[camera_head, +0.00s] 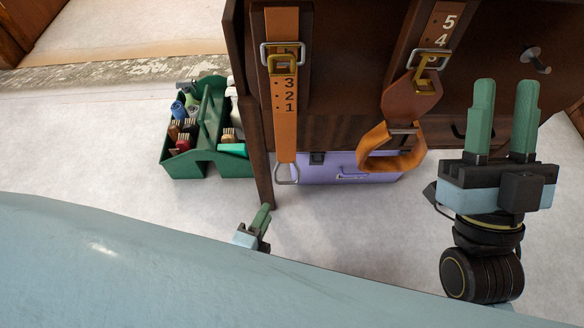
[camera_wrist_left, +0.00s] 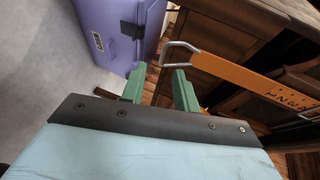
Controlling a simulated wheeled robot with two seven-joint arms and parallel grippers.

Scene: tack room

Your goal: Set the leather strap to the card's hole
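An orange leather strap (camera_head: 284,130) hangs on the dark wooden front, with holes and the numbers 3, 2, 1. A metal buckle with a brass part (camera_head: 282,60) sits near its top, and a metal loop (camera_head: 287,174) at its lower end. In the left wrist view the strap (camera_wrist_left: 250,77) and its loop (camera_wrist_left: 181,50) lie just beyond my fingertips. A second, browner strap (camera_head: 412,97) at right shows 5 and 4 and ends in a twisted loop. My left gripper (camera_wrist_left: 158,72) is open and empty. My right gripper (camera_head: 505,82) is open and empty, right of both straps. I cannot make out a card.
A lilac case (camera_head: 345,168) stands on the floor below the straps. A green caddy (camera_head: 210,168) with bottles and brushes stands left of the dark wooden leg (camera_head: 258,150). A metal peg (camera_head: 536,60) sticks out at upper right. Pale floor is free around my right arm.

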